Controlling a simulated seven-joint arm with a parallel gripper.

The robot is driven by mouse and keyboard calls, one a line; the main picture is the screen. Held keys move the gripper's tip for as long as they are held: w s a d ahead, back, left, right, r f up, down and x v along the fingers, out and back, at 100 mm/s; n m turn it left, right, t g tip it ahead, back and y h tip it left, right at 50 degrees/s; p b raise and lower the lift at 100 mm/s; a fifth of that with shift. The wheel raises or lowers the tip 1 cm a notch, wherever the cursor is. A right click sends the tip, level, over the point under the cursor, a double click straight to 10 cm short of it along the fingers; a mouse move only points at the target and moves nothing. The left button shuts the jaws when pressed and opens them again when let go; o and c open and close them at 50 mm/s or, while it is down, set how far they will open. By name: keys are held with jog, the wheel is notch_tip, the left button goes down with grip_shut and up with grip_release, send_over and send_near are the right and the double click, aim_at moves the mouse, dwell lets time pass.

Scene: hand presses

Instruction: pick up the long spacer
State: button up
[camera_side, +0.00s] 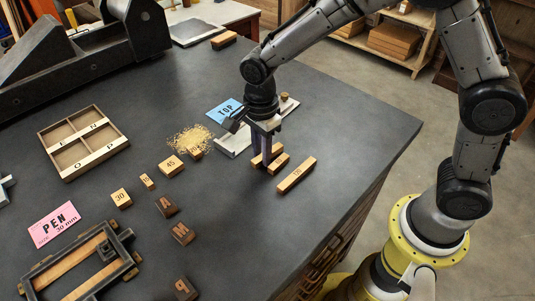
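Several pale wooden spacers with printed numbers lie on the dark bench. The longest one in plain view, a long spacer (296,175) with a number that looks like 120, lies flat at the right of the group. My gripper (266,161) points down just left of it, apart from it. Its dark fingers stand at another wooden spacer (279,163), with a further wooden piece (274,150) close behind. The fingers hide part of these pieces. I cannot tell whether the fingers are closed on one.
A spacer marked 45 (171,165), one marked 30 (121,198), a sawdust pile (190,139) and dark letter blocks (183,233) lie to the left. A compartment tray (97,156), frame (82,266), pink card (53,224) and blue card (225,111) surround them. Bench right of the long spacer is clear.

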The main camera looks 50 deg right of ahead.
grip_shut()
jog(key=shift+r, duration=0.1)
